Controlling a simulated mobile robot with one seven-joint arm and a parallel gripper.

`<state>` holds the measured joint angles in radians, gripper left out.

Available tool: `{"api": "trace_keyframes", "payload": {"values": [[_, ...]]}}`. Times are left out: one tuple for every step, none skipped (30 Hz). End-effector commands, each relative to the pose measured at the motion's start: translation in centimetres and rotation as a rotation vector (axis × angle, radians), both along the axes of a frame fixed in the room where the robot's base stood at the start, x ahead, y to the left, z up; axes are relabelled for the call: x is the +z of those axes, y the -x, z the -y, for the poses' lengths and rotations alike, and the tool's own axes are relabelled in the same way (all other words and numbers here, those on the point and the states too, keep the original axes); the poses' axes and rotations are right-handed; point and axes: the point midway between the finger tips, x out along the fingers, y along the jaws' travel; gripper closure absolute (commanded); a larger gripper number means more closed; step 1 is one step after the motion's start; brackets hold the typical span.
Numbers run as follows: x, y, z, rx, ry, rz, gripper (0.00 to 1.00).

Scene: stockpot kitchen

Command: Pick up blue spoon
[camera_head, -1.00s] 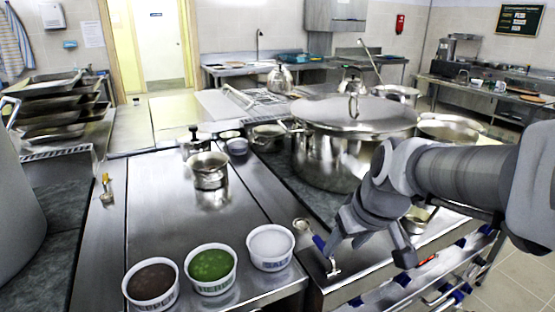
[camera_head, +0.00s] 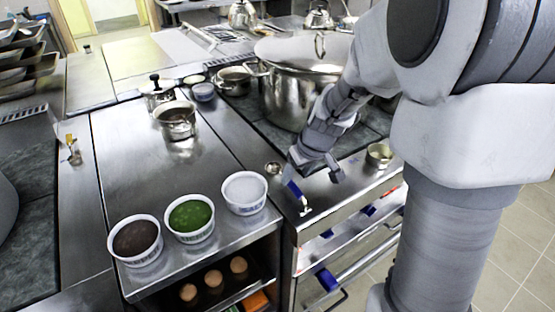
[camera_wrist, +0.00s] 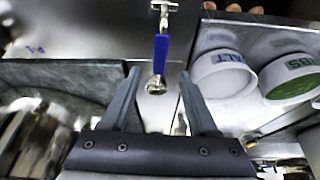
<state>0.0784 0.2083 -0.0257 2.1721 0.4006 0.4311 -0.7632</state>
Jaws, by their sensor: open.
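The blue spoon (camera_head: 293,189) is on the metal counter near its front edge, with a blue middle and metal ends. In the wrist view the blue spoon (camera_wrist: 160,53) lies lengthwise, its rounded metal end nearest me, seen between the finger tips. Its far end is a metal T shape. My gripper (camera_head: 316,176) is open and empty, just right of and over the spoon in the head view. In the wrist view my gripper (camera_wrist: 158,74) has one finger on either side of the spoon's near end. The height gap is hard to judge.
A large stockpot (camera_head: 285,95) stands behind my gripper. White tubs of brown (camera_head: 137,240), green (camera_head: 190,218) and white (camera_head: 244,193) contents stand to the left. A small metal cup (camera_head: 379,156) is to the right. Blue-handled items (camera_head: 328,280) show at the counter's front below.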

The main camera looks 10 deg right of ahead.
Motion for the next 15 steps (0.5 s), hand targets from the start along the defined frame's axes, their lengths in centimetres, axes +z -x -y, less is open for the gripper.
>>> {"api": "trace_keyframes", "payload": {"values": [[-0.9, -0.3, -0.1, 0.001, -0.001, -0.003, 0.40], [-1.2, -0.4, -0.1, 0.000, 0.000, -0.002, 0.40], [-1.5, -0.5, -0.2, -0.001, -0.001, -0.001, 0.40], [-1.7, -0.6, -0.2, -0.001, -0.001, -0.001, 0.40], [-1.8, -0.7, -0.3, -0.001, -0.001, -0.001, 0.40], [-2.0, -0.7, -0.3, 0.000, -0.001, -0.001, 0.40], [-2.1, -0.8, -0.3, 0.000, -0.001, -0.001, 0.40], [-2.2, -0.9, -0.3, 0.000, -0.001, -0.001, 0.40], [-2.6, -1.0, -0.3, 0.001, 0.000, -0.001, 0.40], [-2.9, -1.1, -0.4, 0.001, 0.000, -0.002, 0.40], [-3.3, -1.2, -0.4, 0.000, 0.000, -0.002, 0.40], [-3.9, -1.5, -0.5, 0.000, -0.001, -0.004, 0.40], [-4.3, -1.6, -0.5, 0.000, -0.001, -0.004, 0.40], [-4.7, -1.8, -0.6, 0.002, 0.000, -0.003, 0.40], [-5.2, -2.1, -0.6, 0.000, 0.000, -0.002, 0.40]]}}
